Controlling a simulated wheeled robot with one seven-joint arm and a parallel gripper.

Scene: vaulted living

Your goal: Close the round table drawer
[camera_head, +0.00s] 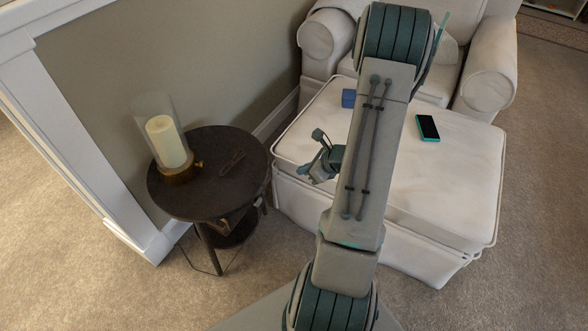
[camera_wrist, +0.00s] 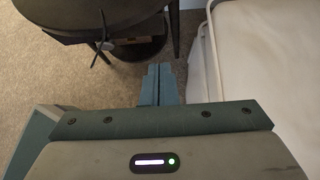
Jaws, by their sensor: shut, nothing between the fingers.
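The dark round table (camera_head: 195,190) stands at the left in the head view, against the wall. A brown drawer (camera_head: 232,220) shows under the front right of its top; how far it stands out is hard to tell. In the wrist view the round table (camera_wrist: 90,14) is at the top left, with the drawer (camera_wrist: 72,38) dim below its edge. My gripper (camera_head: 313,172) is right of the table and apart from it, over the ottoman's left edge in the head view. Its fingers are together and empty in the wrist view (camera_wrist: 160,72).
A glass candle holder (camera_head: 168,150) and a small dark object (camera_head: 232,163) are on the table. A white ottoman (camera_head: 440,165) bears a phone (camera_head: 428,128) and a blue box (camera_head: 348,98), before an armchair (camera_head: 488,80). Open carpet (camera_head: 130,290) lies in front of the table.

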